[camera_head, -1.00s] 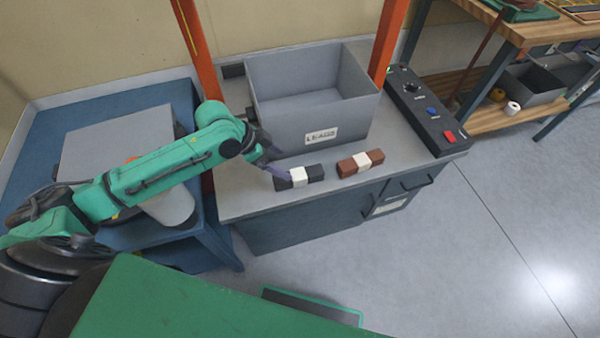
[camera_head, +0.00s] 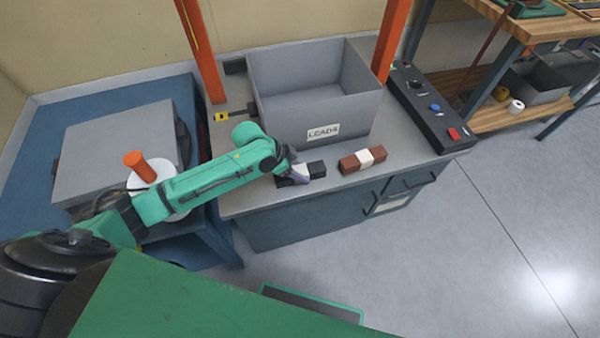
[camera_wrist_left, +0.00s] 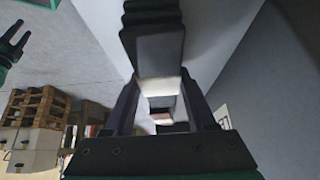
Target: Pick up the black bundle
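The black bundle (camera_head: 317,169), two dark ends with a white band, lies on the grey bench in front of the grey bin. My left gripper (camera_head: 294,177) is down at its white band. In the left wrist view the fingers (camera_wrist_left: 163,100) stand on either side of the white band (camera_wrist_left: 160,88), with a black end (camera_wrist_left: 155,45) beyond; whether they press on it I cannot tell. My right gripper (camera_wrist_left: 14,40) shows at the left edge of the left wrist view, its two prongs apart and empty.
A brown bundle (camera_head: 376,154) with a white band lies to the right. The grey bin (camera_head: 290,124) labelled "LEADS" stands behind, between orange posts (camera_head: 201,55). A black control box (camera_head: 428,112) is at the right. A white spool with an orange core (camera_head: 140,163) is at the left.

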